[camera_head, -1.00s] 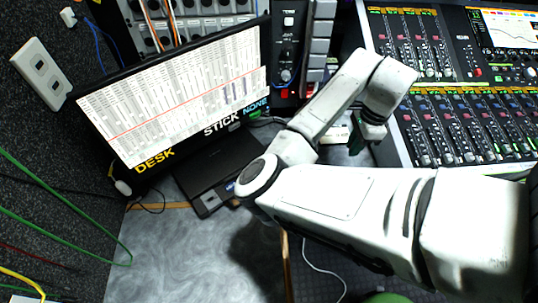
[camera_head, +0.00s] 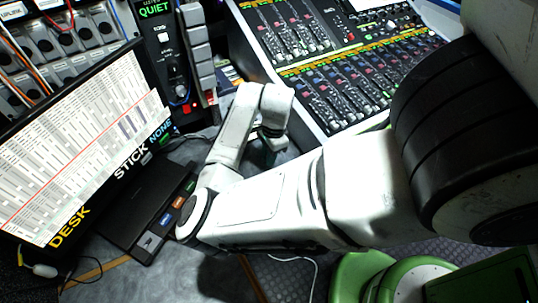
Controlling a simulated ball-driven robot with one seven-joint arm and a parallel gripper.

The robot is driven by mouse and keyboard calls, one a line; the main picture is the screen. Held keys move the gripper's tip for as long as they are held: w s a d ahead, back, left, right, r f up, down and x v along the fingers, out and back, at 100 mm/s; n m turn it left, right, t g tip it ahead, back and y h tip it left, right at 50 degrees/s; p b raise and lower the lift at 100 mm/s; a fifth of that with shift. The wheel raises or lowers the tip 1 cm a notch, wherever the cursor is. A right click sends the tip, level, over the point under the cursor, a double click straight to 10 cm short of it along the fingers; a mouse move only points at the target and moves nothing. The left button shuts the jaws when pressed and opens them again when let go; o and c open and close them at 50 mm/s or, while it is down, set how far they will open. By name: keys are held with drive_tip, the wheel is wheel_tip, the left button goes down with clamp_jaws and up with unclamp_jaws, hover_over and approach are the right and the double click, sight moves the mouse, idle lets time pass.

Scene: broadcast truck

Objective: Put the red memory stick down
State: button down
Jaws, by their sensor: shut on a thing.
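My gripper (camera_head: 271,141) is dark and points down beside the left edge of the mixing desk, low over the grey worktop. Its fingertips are mostly hidden by my pale wrist and forearm. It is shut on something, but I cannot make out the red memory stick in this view. A flat black unit (camera_head: 139,192) lies on the worktop to the left, in front of the monitor, with blue and orange labelled patches along its right side. The monitor (camera_head: 86,150) reads "DESK" and "STICK NONE".
The mixing desk (camera_head: 340,105) with its faders fills the top middle. An upright panel with a red light and a "QUIET" sign (camera_head: 157,8) stands behind the worktop. Cables (camera_head: 50,266) lie at the lower left. Bare worktop (camera_head: 110,275) shows in front of the black unit.

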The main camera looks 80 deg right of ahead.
drive_tip(key=shift+f, duration=0.15)
drive_tip(key=c, duration=1.1)
unclamp_jaws()
